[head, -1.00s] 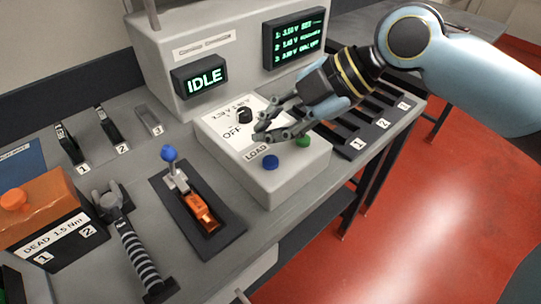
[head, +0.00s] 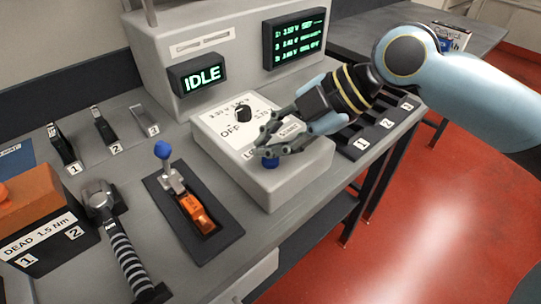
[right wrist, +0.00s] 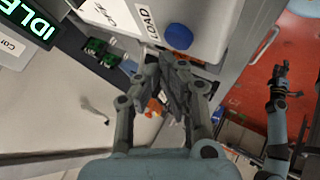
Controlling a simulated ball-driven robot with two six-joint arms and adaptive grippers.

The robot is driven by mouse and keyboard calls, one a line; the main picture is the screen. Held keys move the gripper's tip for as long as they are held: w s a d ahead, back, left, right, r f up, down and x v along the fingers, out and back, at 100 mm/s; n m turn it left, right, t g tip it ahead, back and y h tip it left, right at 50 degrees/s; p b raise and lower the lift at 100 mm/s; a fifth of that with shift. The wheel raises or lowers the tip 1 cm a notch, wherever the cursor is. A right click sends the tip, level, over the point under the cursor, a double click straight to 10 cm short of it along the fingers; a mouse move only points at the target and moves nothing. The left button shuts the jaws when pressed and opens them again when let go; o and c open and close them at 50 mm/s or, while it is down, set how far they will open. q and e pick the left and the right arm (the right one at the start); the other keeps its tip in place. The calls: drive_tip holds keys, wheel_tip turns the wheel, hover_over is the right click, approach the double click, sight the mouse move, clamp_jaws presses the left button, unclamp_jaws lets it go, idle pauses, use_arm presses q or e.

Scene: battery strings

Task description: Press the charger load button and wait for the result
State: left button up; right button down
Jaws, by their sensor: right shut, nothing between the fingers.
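The grey charger box (head: 240,170) has a white top panel with a black dial (head: 243,113) at OFF. Its blue button (head: 270,163) sits beside the partly hidden LOAD label (head: 250,154). My right gripper (head: 266,148) is shut and empty, its fingertips right at the blue button in the head view. In the right wrist view the blue button (right wrist: 178,37) shows just beyond the fingertips (right wrist: 174,62), next to the LOAD label (right wrist: 147,22); contact cannot be told. The small display (head: 202,79) reads IDLE. What seems my left gripper (right wrist: 280,78) shows only in the right wrist view.
A green-text screen (head: 297,42) stands behind the charger. Numbered slots (head: 372,125) lie right of it. A lever with a blue knob (head: 163,150), a striped-handle tool (head: 125,255) and an orange box (head: 30,200) stand left. Red floor lies beyond the bench edge.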

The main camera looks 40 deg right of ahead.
sight(270, 161)
drive_tip(key=shift+f, duration=0.1)
idle(0.7)
drive_tip(key=shift+f+b, duration=0.35)
drive_tip(key=shift+b, duration=0.15)
drive_tip(key=shift+f+b, duration=0.5)
drive_tip(key=shift+f, duration=0.05)
idle(0.5)
drive_tip(key=shift+r, duration=0.15)
drive_tip(key=shift+r+p, duration=0.75)
drive_tip(key=shift+r, duration=0.1)
wheel_tip(270, 161, up, 5)
drive_tip(key=p, duration=0.4)
idle(0.9)
